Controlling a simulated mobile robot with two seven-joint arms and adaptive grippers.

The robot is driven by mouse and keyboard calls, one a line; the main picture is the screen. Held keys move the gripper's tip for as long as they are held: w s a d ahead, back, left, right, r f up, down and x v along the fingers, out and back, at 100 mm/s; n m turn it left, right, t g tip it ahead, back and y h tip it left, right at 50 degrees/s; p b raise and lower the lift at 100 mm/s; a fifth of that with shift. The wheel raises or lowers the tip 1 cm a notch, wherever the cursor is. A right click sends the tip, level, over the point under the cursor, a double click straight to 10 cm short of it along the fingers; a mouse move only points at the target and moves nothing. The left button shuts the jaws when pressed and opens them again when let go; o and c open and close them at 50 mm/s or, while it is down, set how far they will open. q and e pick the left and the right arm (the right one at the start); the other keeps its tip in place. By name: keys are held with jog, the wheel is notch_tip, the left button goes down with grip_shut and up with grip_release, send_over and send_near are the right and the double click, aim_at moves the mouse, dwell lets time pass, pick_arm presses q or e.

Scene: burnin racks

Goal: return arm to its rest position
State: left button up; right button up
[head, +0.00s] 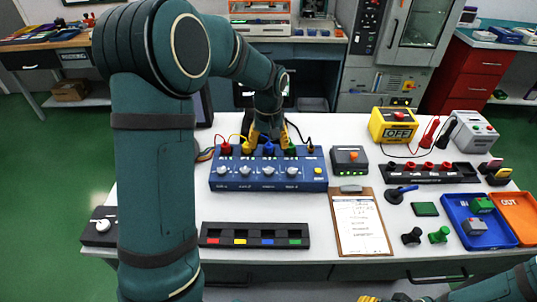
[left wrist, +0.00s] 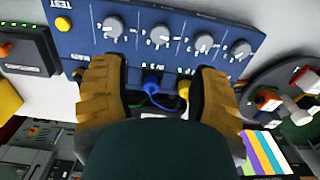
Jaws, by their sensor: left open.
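My left arm (head: 155,190) comes in from the left and reaches over the table to the far side of the blue test box (head: 268,186). My left gripper (head: 265,137) has yellow fingers and is open, just behind the box's row of plugs. In the left wrist view, my left gripper (left wrist: 157,75) has its fingers spread at the box's edge. A blue plug (left wrist: 152,85) and a yellow plug (left wrist: 184,89) show between them, and neither finger is visibly shut on a plug. My right gripper (head: 395,298) shows only as a sliver at the bottom edge.
A yellow meter (head: 393,125) and a grey unit (head: 469,132) stand at the back right. A black rack (head: 254,242), clipboard (head: 360,225), blue tray (head: 458,211) and orange tray (head: 518,220) lie nearer. Red, yellow and other leads rise from the box by my left gripper.

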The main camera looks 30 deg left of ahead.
pick_arm(q)
jog(key=shift+r, duration=0.55)
